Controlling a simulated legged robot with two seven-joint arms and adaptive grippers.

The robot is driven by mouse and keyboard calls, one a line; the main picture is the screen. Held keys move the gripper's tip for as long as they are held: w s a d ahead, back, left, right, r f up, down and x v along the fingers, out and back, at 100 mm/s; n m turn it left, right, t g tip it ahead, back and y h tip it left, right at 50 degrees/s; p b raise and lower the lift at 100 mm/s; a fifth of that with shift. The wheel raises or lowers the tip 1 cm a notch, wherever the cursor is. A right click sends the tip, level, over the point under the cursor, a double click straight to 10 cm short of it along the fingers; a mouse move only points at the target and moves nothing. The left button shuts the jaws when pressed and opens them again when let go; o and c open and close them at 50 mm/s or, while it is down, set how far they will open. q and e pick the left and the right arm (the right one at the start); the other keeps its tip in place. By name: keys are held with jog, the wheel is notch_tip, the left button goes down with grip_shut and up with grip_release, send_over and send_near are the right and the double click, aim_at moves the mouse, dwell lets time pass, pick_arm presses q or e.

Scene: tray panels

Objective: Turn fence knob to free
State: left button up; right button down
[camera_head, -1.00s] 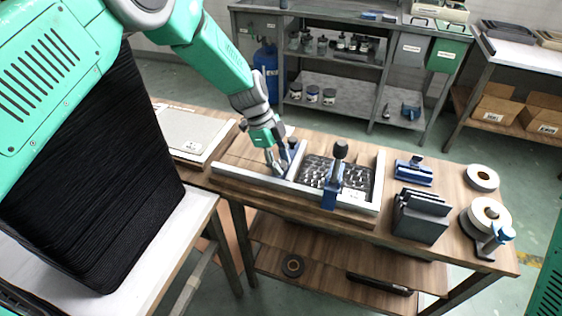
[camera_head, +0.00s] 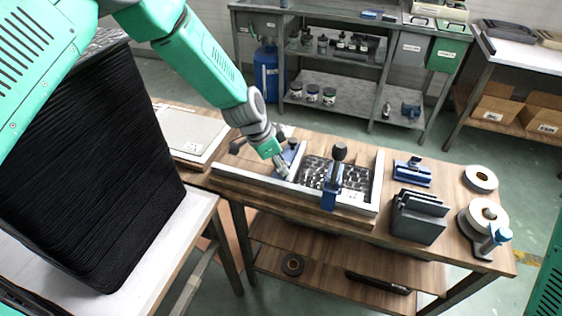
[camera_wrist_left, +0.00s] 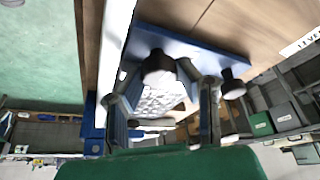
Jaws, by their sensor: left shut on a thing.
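A blue fence plate (camera_wrist_left: 190,45) with two black knobs lies at the left end of the pale-railed frame. In the left wrist view, one black knob (camera_wrist_left: 158,68) sits between my left fingertips, and the other knob (camera_wrist_left: 232,85) stands outside them to the right. My left gripper (camera_head: 284,170) points down at the blue plate (camera_head: 290,155) in the head view and is shut on the first knob. The head view hides that knob behind the gripper; the other (camera_head: 292,142) shows beside it. How far the held knob is turned cannot be told. My right gripper is not in view.
The frame (camera_head: 350,206) holds a tray of small cells (camera_head: 318,172). A blue clamp with a black-topped post (camera_head: 339,152) stands over it. To the right are a rack of dark plates (camera_head: 418,225), a blue tool (camera_head: 413,172) and white rolls (camera_head: 480,179). A flat panel (camera_head: 190,132) lies left.

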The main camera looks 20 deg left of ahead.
pick_arm(q)
jog(key=shift+s+n+y, duration=0.1)
jog(key=shift+n+y, duration=0.2)
jog(key=shift+n, duration=0.5)
jog(key=shift+f, duration=0.1)
jog(key=o, duration=0.8)
jog(key=shift+s, duration=0.1)
jog(key=shift+o, duration=0.2)
jog(key=shift+r, duration=0.4)
jog(key=v, duration=1.1)
jog(key=shift+s, duration=0.3)
jog(key=shift+a, duration=0.15)
